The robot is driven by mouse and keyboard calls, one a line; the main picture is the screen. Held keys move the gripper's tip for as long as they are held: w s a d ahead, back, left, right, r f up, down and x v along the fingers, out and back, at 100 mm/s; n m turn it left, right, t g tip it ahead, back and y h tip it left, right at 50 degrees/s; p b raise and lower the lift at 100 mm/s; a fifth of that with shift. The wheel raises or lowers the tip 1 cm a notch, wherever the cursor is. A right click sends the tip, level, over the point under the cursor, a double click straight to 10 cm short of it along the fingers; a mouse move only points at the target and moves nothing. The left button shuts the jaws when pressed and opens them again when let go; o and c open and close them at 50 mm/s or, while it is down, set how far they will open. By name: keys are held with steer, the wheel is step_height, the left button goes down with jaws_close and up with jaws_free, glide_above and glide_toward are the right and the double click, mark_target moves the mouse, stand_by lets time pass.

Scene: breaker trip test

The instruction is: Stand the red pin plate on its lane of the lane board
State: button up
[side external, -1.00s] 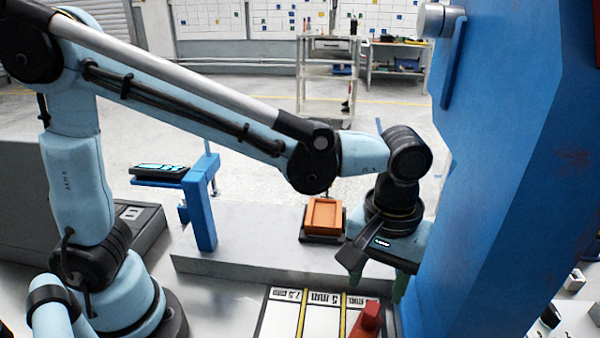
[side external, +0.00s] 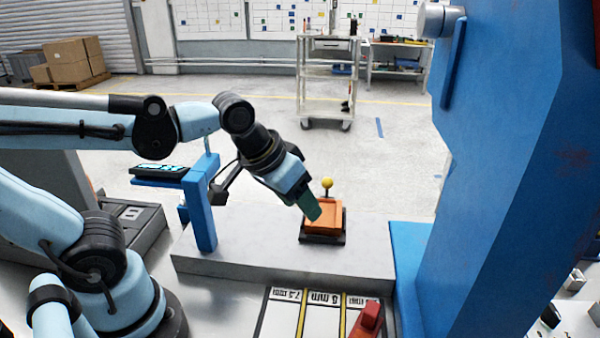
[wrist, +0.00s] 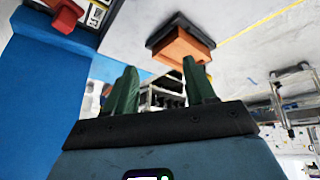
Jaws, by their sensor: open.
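The lane board (side external: 320,321) lies at the bottom centre of the side view, with white lanes, yellow dividers and mm labels. A red piece (side external: 367,322), seemingly the red pin plate, is at the board's right lane, partly cut off by the frame edge. It also shows at the top left of the wrist view (wrist: 65,14). Whether it stands fully on its lane I cannot tell. My gripper (side external: 312,208) is open with green fingers, tilted down, and appears in front of the orange tray in the side view. In the wrist view nothing is between its fingertips (wrist: 160,72).
A large blue frame (side external: 500,200) blocks the right side. The slab between is clear.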

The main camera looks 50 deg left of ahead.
steer(key=shift+s+a+f+m+t+y, duration=0.15)
steer(key=shift+s+a+t, duration=0.1)
steer(key=shift+a, duration=0.35)
steer(key=shift+s+a+f+m+t+y, duration=0.1)
steer(key=shift+a+f+m+t, duration=0.1)
steer(key=shift+a, duration=0.4)
steer(key=shift+s+a+f+m+t+y, duration=0.15)
steer(key=shift+s+a+t, duration=0.1)
steer(key=shift+a, duration=0.35)
